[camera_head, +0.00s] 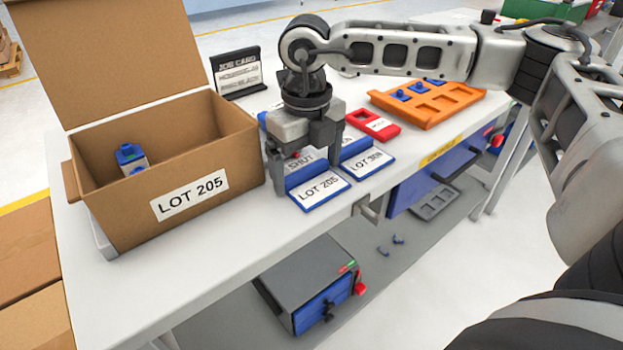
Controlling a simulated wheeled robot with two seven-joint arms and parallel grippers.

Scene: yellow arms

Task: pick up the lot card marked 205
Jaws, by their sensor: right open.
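The lot card marked LOT 205 (321,194) is a white card with a blue border and raised blue back, on the white table right of the cardboard box. My right gripper (307,170) is open, pointing down just behind and above this card, its fingers spread to either side of the card's back. Whether a finger touches the card I cannot tell. A similar card that seems to read LOT 30N (366,162) lies to its right. My left gripper is not in view.
An open cardboard box (235,151) labelled LOT 205 holds a blue-and-grey part (131,158). A dark job card sign (238,77), red tray (372,124) and orange tray (430,108) stand behind. Cards partly hidden by my gripper include one reading SHUT. The front table edge is close.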

